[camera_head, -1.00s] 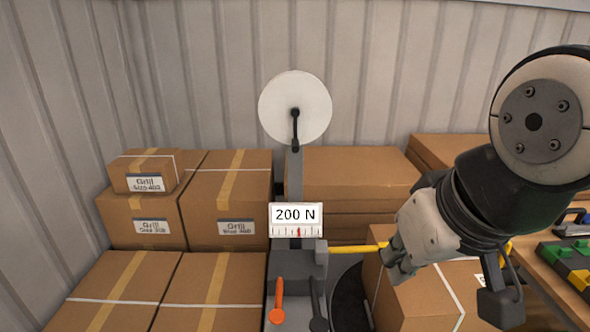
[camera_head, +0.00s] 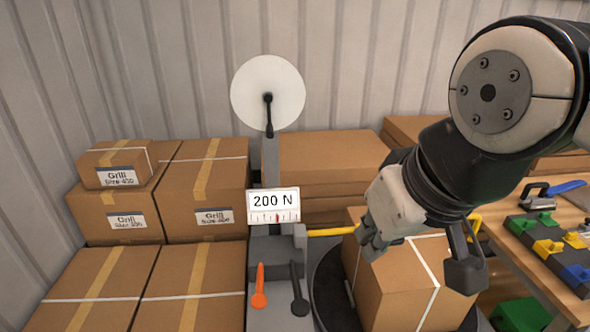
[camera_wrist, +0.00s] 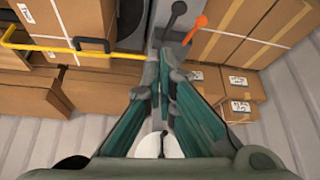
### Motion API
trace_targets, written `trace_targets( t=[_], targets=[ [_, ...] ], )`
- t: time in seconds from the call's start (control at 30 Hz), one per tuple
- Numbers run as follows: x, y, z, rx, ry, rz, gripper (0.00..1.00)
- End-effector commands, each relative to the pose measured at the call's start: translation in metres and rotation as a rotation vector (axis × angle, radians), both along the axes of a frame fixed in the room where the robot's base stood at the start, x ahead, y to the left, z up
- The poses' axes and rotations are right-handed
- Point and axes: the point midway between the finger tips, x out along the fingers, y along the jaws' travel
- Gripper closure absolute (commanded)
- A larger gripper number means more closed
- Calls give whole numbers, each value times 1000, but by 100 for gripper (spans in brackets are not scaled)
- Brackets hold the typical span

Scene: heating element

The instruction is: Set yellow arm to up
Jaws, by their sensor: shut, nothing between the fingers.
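The yellow arm (camera_head: 330,232) is a thin yellow bar that runs level to the right from a grey block on the machine (camera_head: 272,255). In the head view it passes behind my gripper (camera_head: 368,246), and a yellow end (camera_head: 475,224) shows on the far side. In the wrist view, turned about, the yellow arm (camera_wrist: 75,50) runs from the left edge to beside my gripper's tips (camera_wrist: 165,62). My gripper is shut and empty, close to the bar. I cannot tell whether it touches it.
A gauge (camera_head: 273,204) reads 200 N above the block. An orange lever (camera_head: 259,287) and a dark lever (camera_head: 298,290) are at its front. A carton (camera_head: 395,285) sits under my gripper. Cartons (camera_head: 100,285) fill the left. A workbench (camera_head: 520,220) is at right.

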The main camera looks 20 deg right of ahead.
Motion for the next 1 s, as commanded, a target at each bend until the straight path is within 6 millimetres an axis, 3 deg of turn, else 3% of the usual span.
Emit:
trace_targets(
  t=[0.27, 0.43, 0.47, 0.77, 1.0],
  targets=[
    [0, 0, 0, 0, 0, 0, 98],
    [12, -4, -2, 21, 12, -48, 60],
    [17, -6, -3, 32, 18, -74, 60],
    [113, -56, -31, 218, 101, -537, 60],
    [188, -122, -80, 363, 149, -958, 60]
  ],
)
